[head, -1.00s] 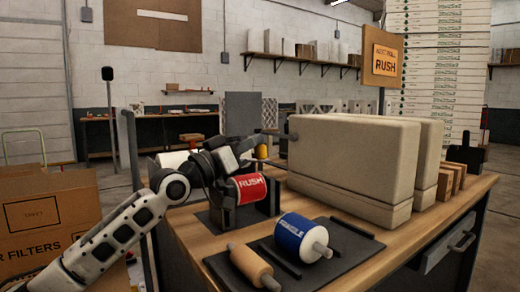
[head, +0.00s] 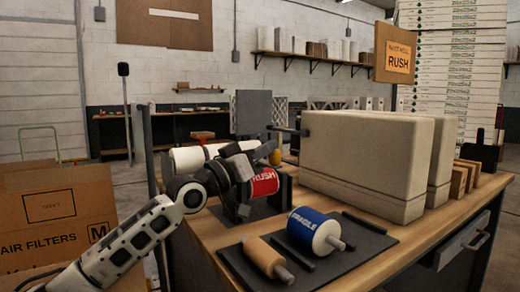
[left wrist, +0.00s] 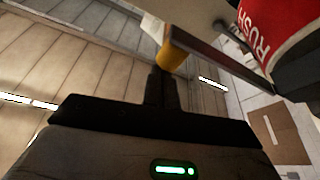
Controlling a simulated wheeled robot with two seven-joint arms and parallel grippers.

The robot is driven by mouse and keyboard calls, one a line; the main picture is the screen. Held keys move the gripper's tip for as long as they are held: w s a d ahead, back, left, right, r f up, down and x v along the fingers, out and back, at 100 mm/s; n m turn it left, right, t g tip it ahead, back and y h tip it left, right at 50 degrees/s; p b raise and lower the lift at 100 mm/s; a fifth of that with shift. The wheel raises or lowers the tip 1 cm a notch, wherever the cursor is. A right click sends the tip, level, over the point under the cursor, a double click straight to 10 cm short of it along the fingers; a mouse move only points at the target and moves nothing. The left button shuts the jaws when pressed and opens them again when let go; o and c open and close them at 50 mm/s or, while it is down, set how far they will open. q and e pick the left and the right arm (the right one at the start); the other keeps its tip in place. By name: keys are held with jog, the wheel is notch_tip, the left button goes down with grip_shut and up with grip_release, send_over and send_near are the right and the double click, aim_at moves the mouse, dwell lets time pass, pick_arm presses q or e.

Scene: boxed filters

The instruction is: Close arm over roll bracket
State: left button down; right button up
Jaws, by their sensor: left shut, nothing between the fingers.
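The red RUSH roll (head: 264,184) sits in the dark roll bracket (head: 284,190) at the table's left. The bracket's arm shows in the left wrist view as a dark bar (left wrist: 222,55) with an orange-yellow knob (left wrist: 172,58) at its end, beside the roll (left wrist: 285,32). The knob also shows in the head view (head: 275,157), behind the roll. My left gripper (head: 262,150) is shut and empty over the roll's far left side. Its fingertips (left wrist: 163,78) appear close to the knob; contact cannot be told. My arm hides part of the bracket. My right gripper is out of view.
A blue FRAGILE roll (head: 306,228) and a tan roll (head: 263,257) lie on a dark tray (head: 348,262) in front. A large beige block (head: 362,160) stands right of the bracket, with a dark bar (head: 288,130) at its left. Cardboard boxes (head: 50,220) stand at left.

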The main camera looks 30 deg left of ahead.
pick_arm(q)
notch_tip(320, 180, up, 4)
jog(key=p, duration=0.4)
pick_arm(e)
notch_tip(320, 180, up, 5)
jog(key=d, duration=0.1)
pick_arm(q)
jog(key=b+v, duration=0.5)
jog(key=v, duration=0.5)
jog(key=shift+w+a, duration=0.15)
jog(key=shift+a, duration=0.15)
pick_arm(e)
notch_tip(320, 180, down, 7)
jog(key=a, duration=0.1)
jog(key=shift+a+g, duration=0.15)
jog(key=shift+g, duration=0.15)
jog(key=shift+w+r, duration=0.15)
